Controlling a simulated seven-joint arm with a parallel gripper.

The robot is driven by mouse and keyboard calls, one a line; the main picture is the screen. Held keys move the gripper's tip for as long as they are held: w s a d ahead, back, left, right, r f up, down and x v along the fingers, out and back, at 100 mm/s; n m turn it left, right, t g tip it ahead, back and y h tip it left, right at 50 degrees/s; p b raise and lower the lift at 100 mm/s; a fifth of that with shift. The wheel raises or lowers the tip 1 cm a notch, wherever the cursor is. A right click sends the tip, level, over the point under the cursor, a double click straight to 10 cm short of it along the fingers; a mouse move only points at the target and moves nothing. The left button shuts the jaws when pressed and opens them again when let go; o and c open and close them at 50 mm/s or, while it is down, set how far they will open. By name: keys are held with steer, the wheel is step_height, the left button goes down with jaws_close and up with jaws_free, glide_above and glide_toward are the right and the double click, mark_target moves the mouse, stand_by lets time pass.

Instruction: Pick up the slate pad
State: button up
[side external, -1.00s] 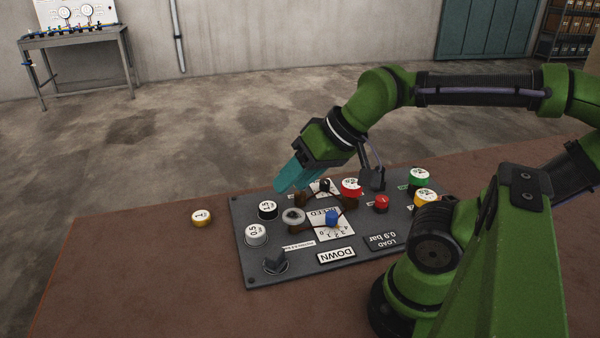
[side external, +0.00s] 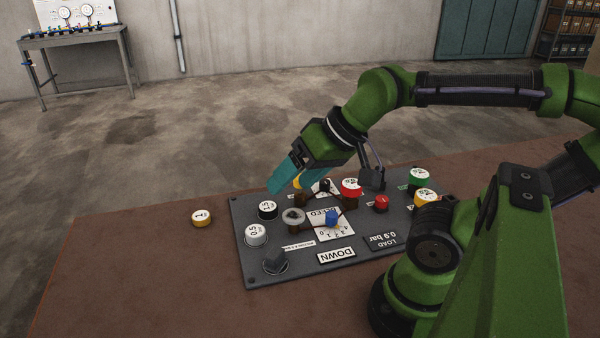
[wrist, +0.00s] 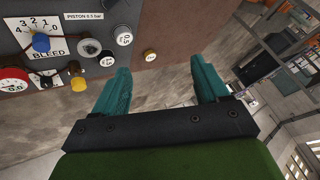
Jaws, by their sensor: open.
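A small dark slate-grey block (side external: 275,261) sits at the near left corner of the grey panel in the side view. It is the best match I see for the slate pad. I cannot make it out surely in the wrist view. My gripper (side external: 284,186) hangs above the far left part of the panel, behind and above this block and apart from it. Its teal fingers are spread and empty in the wrist view (wrist: 160,66).
The panel (side external: 307,268) carries several labelled discs, a blue knob (side external: 332,217), a grey ring (side external: 293,217) and a yellow knob (side external: 297,183) close by my fingers. A loose yellow-rimmed disc (side external: 202,218) lies left of the panel. The brown tabletop (side external: 130,265) is otherwise clear there.

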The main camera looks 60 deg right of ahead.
steer(key=shift+o, duration=0.3)
steer(key=n+g+h, duration=0.2)
steer(key=n+g, duration=0.2)
steer(key=g, duration=0.3)
glide_above(275, 252)
steer(key=f, duration=1.7)
steer(key=shift+d+f, duration=0.15)
steer(key=shift+d, duration=0.05)
steer(key=shift+a+f, duration=0.2)
steer(key=shift+f, duration=2.5)
steer(key=c, duration=1.1)
steer(key=shift+r, duration=0.1)
step_height(275, 252, up, 10)
